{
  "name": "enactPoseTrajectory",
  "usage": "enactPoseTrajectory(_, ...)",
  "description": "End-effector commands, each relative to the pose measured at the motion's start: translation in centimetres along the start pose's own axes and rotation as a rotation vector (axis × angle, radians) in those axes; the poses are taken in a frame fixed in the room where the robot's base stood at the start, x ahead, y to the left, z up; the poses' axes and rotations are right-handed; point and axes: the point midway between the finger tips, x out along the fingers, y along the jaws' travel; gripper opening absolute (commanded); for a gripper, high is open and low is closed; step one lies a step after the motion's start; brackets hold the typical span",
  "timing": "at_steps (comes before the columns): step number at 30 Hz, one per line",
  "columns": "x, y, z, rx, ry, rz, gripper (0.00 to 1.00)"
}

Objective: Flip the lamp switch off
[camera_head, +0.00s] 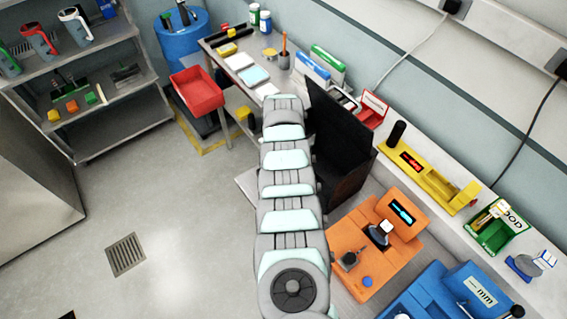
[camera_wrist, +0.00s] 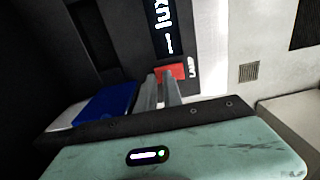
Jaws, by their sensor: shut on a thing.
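The lamp switch (camera_wrist: 179,71) is a small red piece on a black panel (camera_wrist: 128,40) in the wrist view, beside a sideways white label that seems to read LAMP. My gripper (camera_wrist: 160,76) has its two grey fingers at the switch, close together and shut on it. The fingertips cover part of the switch, so its exact position is hard to tell. A dark display (camera_wrist: 165,28) with white characters is just above it in the wrist view. In the head view my arm reaches beside a black box-like unit (camera_head: 343,140); the gripper and switch are hidden there.
A blue block (camera_wrist: 105,104) is left of my fingers. The bench holds an orange station (camera_head: 345,225), a yellow unit (camera_head: 460,198) and a green bin (camera_head: 497,238) to the right. A red tray (camera_head: 196,91) is left of the arm. Open floor (camera_head: 180,200) lies left.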

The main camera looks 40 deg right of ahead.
Motion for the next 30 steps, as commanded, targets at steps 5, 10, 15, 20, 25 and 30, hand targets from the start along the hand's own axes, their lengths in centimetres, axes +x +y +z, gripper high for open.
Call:
enactPoseTrajectory(5,1.1,-1.3,0.3,-0.009,-0.008,-0.008,0.00)
enactPoseTrajectory(10,1.1,-2.0,0.3,-0.009,-0.009,-0.010,0.00)
enactPoseTrajectory(15,1.2,-2.5,0.3,-0.009,-0.009,-0.012,0.00)
enactPoseTrajectory(20,1.3,-2.6,0.3,-0.011,-0.011,-0.014,0.00)
enactPoseTrajectory(25,0.9,-2.6,0.2,-0.012,-0.013,-0.015,0.00)
enactPoseTrajectory(30,-1.8,-2.1,0.1,-0.009,-0.010,-0.008,0.00)
